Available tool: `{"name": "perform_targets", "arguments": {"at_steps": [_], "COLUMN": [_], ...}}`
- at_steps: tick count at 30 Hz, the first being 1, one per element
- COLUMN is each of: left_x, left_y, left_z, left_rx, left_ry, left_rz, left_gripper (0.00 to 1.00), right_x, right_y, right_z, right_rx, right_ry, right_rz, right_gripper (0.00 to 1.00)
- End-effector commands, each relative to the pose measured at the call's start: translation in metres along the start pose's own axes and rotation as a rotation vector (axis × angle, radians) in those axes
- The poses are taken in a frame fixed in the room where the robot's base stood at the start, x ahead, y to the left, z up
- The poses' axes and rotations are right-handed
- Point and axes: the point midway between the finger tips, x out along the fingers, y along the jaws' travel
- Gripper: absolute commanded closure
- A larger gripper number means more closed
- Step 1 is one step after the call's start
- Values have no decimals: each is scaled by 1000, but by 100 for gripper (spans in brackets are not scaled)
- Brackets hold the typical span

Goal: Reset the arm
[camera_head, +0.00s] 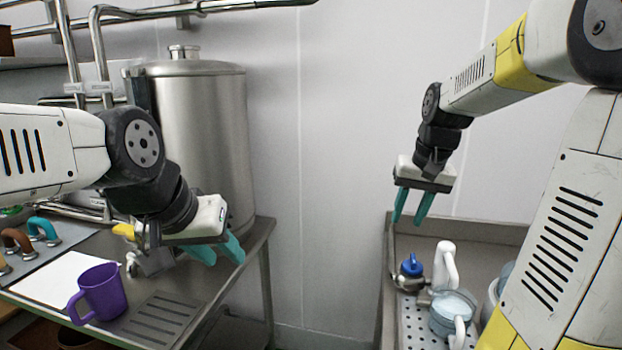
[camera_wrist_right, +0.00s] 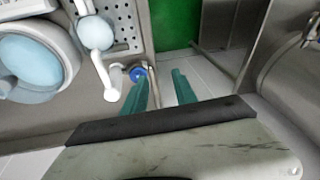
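My left gripper (camera_head: 218,249) is over the left metal counter, above and to the right of a purple mug (camera_head: 100,292). Its two teal fingers look apart, with nothing seen between them. My right gripper (camera_head: 411,221) hangs in the air above the left edge of the right metal sink unit. Its teal fingers are apart and empty, and they also show apart in the right wrist view (camera_wrist_right: 160,90). The purple mug stands upright on the counter, apart from both grippers.
The right sink unit holds a blue-knobbed valve (camera_head: 411,266), a white faucet-like handle (camera_head: 445,265) and a clear pitcher (camera_head: 452,312) on a perforated plate. A large steel tank (camera_head: 200,130) stands behind the left counter (camera_head: 262,235). A gap separates the two units.

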Motion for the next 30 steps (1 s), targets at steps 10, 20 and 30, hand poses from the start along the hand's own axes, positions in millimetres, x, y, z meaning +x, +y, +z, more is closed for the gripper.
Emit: {"name": "perform_targets", "arguments": {"at_steps": [10,20,30], "left_x": [0,0,0], "left_y": [0,0,0], "left_z": [0,0,0], "left_rx": [0,0,0], "left_ry": [0,0,0], "left_rz": [0,0,0], "left_gripper": [64,64,64], "right_x": [-49,-51,-50], "right_y": [-41,-54,-54], "right_z": [107,165,169], "right_rx": [-128,-198,-201], "right_ry": [189,292,296], "right_rz": [-84,-111,-112], "right_gripper": [66,66,66]}}
